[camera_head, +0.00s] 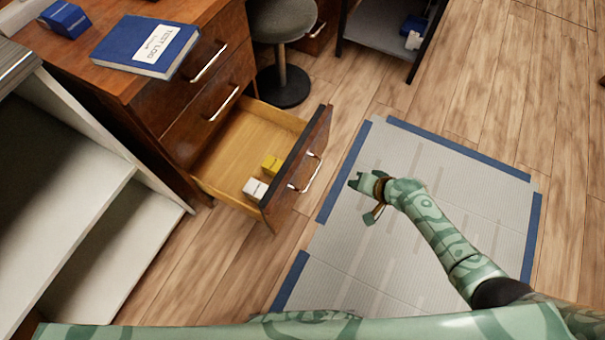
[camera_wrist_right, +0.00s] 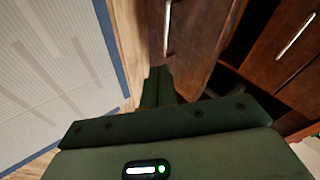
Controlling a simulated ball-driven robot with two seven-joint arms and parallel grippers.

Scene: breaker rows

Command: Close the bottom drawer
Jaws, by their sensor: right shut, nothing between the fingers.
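The bottom drawer (camera_head: 298,170) of the brown wooden desk (camera_head: 165,95) is pulled far out. Its front panel has a metal handle (camera_head: 306,174), and a white box (camera_head: 255,188) and a yellow box (camera_head: 271,164) lie inside near the front. My right gripper (camera_head: 360,183) is shut and empty, to the right of the drawer front and apart from it, over the grey mat. In the right wrist view its fingers (camera_wrist_right: 157,86) point towards a brown panel with a handle (camera_wrist_right: 168,28), which looks like the drawer front. My left gripper is not in view.
The two drawers above look shut. A blue book (camera_head: 146,46) lies on the desk top. A round stool (camera_head: 283,55) stands behind the open drawer. White shelves (camera_head: 75,205) stand at the left. The blue-edged mat (camera_head: 440,170) on the wooden floor is clear around my right arm.

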